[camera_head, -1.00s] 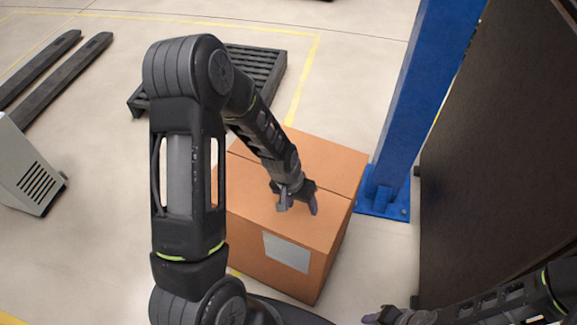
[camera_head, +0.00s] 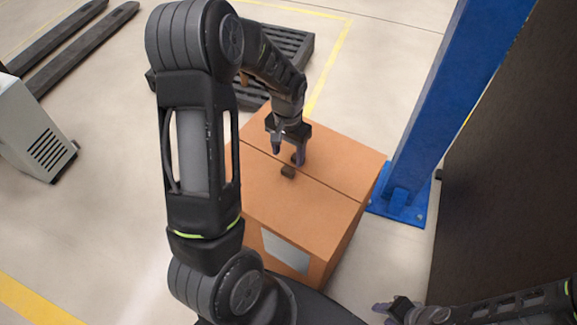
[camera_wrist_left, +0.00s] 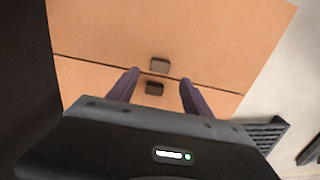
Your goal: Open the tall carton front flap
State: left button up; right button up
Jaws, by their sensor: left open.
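The tall brown carton (camera_head: 325,190) stands on the floor with its top flaps closed, meeting at a seam. A small dark tab (camera_head: 288,171) sits on the front flap (camera_head: 265,195), just on the near side of the seam. The left wrist view shows this front tab (camera_wrist_left: 160,65) and a second dark tab (camera_wrist_left: 154,88) across the seam. My left gripper (camera_head: 286,152) is open and empty above the seam, its fingers (camera_wrist_left: 159,78) pointing down either side of the tabs in that view. Their exact height is unclear. My right gripper (camera_head: 385,312) is at the lower right, away from the carton; its opening is unclear.
A blue post (camera_head: 440,100) with a bolted base stands right of the carton, and a dark panel (camera_head: 515,150) beyond it. A dark pallet (camera_head: 290,50) lies behind the carton. Pallet forks (camera_head: 70,55) and a grey cabinet (camera_head: 30,130) are at left, with clear floor between.

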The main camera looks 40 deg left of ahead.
aim_at(288, 169)
pick_arm(q)
notch_tip(288, 169, down, 7)
dwell(0.3)
jog(key=shift+c, duration=0.2)
grip_shut()
dwell(0.4)
dwell(0.8)
